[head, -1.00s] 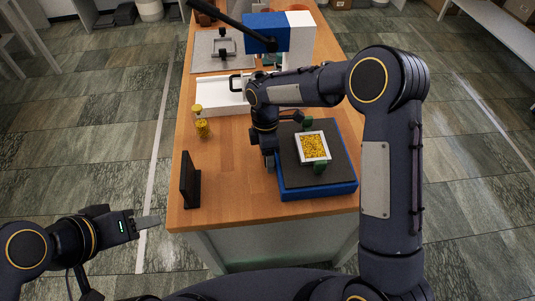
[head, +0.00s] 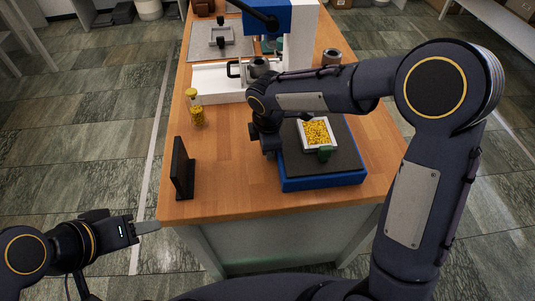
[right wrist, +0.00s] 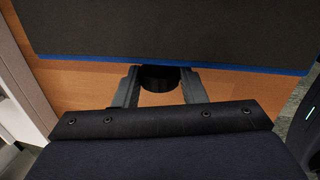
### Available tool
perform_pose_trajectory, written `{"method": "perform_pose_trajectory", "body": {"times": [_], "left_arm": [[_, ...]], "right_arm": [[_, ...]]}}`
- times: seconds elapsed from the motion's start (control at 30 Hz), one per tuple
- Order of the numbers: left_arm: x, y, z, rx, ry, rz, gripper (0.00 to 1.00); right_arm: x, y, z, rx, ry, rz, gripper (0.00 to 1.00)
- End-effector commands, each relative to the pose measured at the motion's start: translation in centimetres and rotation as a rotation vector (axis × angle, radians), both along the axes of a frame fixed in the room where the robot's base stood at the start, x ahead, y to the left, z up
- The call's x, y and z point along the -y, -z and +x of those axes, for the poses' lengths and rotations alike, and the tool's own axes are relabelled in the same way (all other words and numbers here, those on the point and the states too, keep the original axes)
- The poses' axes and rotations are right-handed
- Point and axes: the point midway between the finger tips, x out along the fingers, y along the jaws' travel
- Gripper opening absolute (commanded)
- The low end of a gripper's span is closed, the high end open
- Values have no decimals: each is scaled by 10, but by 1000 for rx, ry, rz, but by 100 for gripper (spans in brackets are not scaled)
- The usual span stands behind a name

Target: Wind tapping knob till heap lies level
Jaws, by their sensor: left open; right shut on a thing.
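The tapping machine (head: 322,183) is a blue box with a dark top at the front right of the table. The heap's exact surface is too small to judge. In the right wrist view, my right gripper (right wrist: 161,90) is shut on the black knob (right wrist: 160,77) at the machine's side; the arm hides this in the head view. My left gripper (head: 146,227) is open and empty, off the table's front left corner.
A dark upright stand (head: 182,168) is at the table's left front. Farther back are a white base (head: 210,82), a blue and white press (head: 298,30) and a grey plate (head: 203,42).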

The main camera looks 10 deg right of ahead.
Motion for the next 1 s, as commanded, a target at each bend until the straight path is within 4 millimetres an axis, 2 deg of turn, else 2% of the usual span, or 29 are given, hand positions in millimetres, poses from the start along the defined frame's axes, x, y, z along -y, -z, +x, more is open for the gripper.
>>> {"method": "perform_pose_trajectory", "body": {"times": [0.03, 0.13, 0.57, 0.6, 0.73, 0.77, 1.0], "left_arm": [[0, 18, 0, 0, 0, 0, 47], [0, 29, 0, 0, 0, 0, 47], [0, 31, 0, 1, 0, 0, 47], [0, 31, 0, 1, 0, 0, 47], [0, 31, 0, 1, 0, 0, 47], [0, 31, 0, 1, 0, 0, 47], [0, 32, 0, 1, 0, 0, 47]], "right_arm": [[0, 7, 0, 42, -3, 2, 15], [0, 5, -1, 95, -3, 1, 15], [0, -1, -1, 135, -2, 2, 15], [0, -1, -1, 135, -2, 2, 39], [0, -1, -1, 134, -2, 2, 56], [0, -1, -1, 134, -2, 2, 59], [0, 0, -2, 131, -1, 1, 59]]}}
